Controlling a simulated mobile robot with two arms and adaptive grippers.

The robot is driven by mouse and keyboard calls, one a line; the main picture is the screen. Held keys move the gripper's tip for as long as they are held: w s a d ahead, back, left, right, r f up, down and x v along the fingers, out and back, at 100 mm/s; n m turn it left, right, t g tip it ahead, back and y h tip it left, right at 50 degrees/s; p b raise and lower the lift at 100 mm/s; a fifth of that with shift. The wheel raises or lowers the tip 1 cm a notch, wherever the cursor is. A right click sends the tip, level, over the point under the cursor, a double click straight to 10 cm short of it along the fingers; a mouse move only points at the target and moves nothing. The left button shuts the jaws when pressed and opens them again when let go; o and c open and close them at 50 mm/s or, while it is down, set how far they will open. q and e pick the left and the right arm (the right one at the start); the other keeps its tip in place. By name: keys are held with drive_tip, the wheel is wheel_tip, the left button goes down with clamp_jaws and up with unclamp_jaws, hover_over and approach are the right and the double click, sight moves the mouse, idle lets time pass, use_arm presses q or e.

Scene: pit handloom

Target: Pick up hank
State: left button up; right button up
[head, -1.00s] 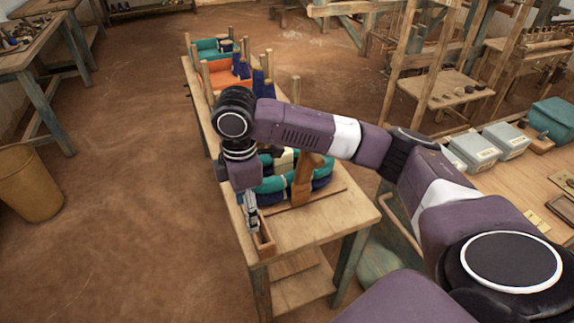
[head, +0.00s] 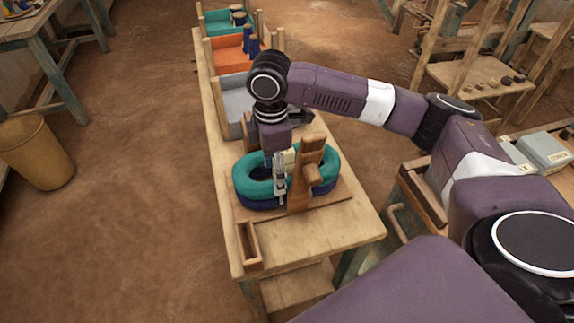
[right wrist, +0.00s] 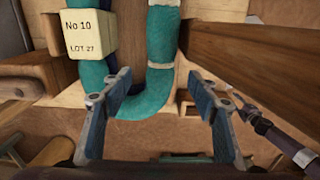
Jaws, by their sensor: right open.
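A teal hank (head: 246,173) lies in a loop on top of a dark blue hank (head: 240,204), on a wooden board around an upright wooden post (head: 305,170). My right gripper (head: 280,200) points down at the near side of the teal hank, beside the post, and partly hides it. In the right wrist view the two fingers (right wrist: 160,82) stand apart and empty. The bottom bend of the teal hank (right wrist: 150,98) shows between and beyond the fingertips. A cream tag (right wrist: 90,36) reading "No 10 LOT 27" sits on the hank. My left gripper is not seen.
Grey (head: 236,92), orange (head: 226,56) and teal (head: 217,22) trays stand in a row behind the hanks. A small open wooden box (head: 249,246) is at the table's near left. The bare near right tabletop is clear.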

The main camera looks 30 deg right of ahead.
wheel_tip(320, 180, down, 5)
drive_tip(key=shift+r+p, duration=0.2)
drive_tip(key=shift+p, duration=0.1)
drive_tip(key=shift+c, duration=0.3)
drive_tip(key=c, duration=1.3)
drive_tip(key=shift+r, duration=0.2)
